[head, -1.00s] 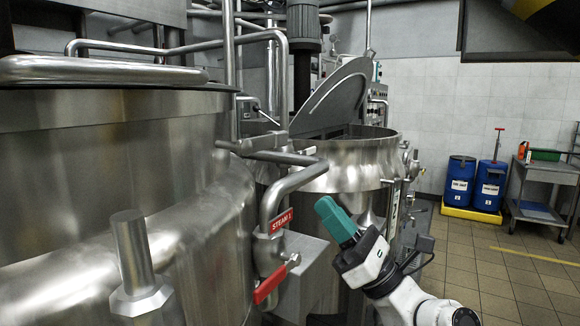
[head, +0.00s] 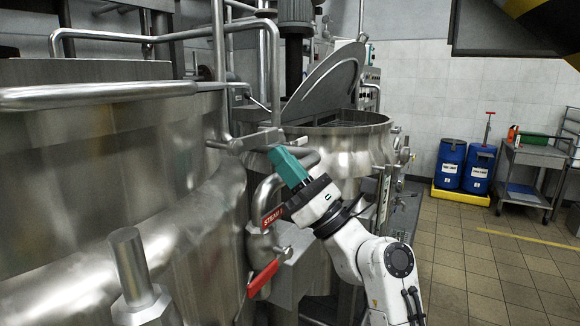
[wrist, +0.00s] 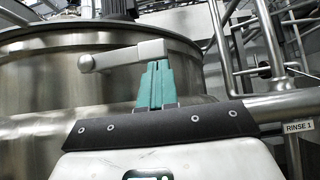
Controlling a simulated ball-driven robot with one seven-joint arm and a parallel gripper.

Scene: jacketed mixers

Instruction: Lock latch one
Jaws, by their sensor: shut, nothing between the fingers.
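A grey metal latch with a bar handle (head: 236,143) sits at the rim of the near steel vessel (head: 150,190), on the side facing the second vessel. In the wrist view the latch handle (wrist: 120,56) lies roughly level across the vessel wall, with a round knob at its left end and a block at its right end. My gripper (head: 277,153) has teal fingers, shut and empty. In the wrist view the fingertips (wrist: 158,66) are just under the block end of the handle. I cannot tell whether they touch it.
The second vessel (head: 345,150) with a raised lid (head: 325,82) stands behind. A pipe labelled RINSE 1 (wrist: 299,127) runs at right. Open tiled floor (head: 470,265) lies right.

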